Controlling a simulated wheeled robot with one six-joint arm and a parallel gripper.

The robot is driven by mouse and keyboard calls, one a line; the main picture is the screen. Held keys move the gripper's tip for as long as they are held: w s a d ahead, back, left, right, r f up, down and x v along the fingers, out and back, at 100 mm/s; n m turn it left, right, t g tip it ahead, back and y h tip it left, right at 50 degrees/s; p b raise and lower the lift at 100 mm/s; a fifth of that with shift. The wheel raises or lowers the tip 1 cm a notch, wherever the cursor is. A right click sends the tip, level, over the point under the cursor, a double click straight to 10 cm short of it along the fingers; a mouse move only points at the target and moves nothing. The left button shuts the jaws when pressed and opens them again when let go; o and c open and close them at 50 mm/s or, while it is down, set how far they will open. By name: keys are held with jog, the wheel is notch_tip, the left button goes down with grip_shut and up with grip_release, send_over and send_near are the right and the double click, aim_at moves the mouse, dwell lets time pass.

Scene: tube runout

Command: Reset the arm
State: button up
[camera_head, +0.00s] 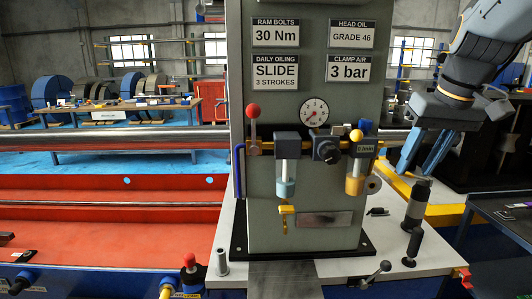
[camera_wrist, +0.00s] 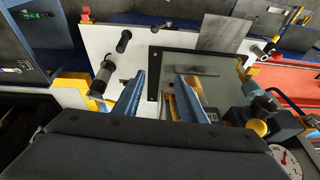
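My gripper (camera_head: 415,170) hangs at the upper right of the head view, to the right of the grey machine column and above the white bench top. Its two blue fingers point downward and stand apart. In the wrist view the gripper (camera_wrist: 160,82) shows the same two blue fingers with a wide gap. Bench top and a dark base edge show through the gap, and I see nothing held.
The grey column (camera_head: 275,100) carries a gauge (camera_head: 315,113), a red-knobbed lever (camera_head: 253,112) and two oiler cups. A black-and-grey cylinder (camera_head: 417,203) stands on the white bench top (camera_head: 405,260). A red machine bed (camera_head: 110,240) lies left. A dark table (camera_head: 505,225) is right.

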jog(key=s+a+f+g, duration=0.1)
jog(key=s+a+f, duration=0.2)
jog(key=f, duration=0.5)
jog(key=s+a+f+g, duration=0.1)
jog(key=s+a+f, duration=0.3)
jog(key=f, duration=0.4)
jog(key=s+a+f+g, duration=0.1)
jog(key=s+a+f, duration=0.3)
jog(key=f, duration=0.4)
jog(key=shift+s+a+f+h, duration=0.15)
jog(key=shift+a+f+h, duration=0.2)
jog(key=shift+a, duration=0.4)
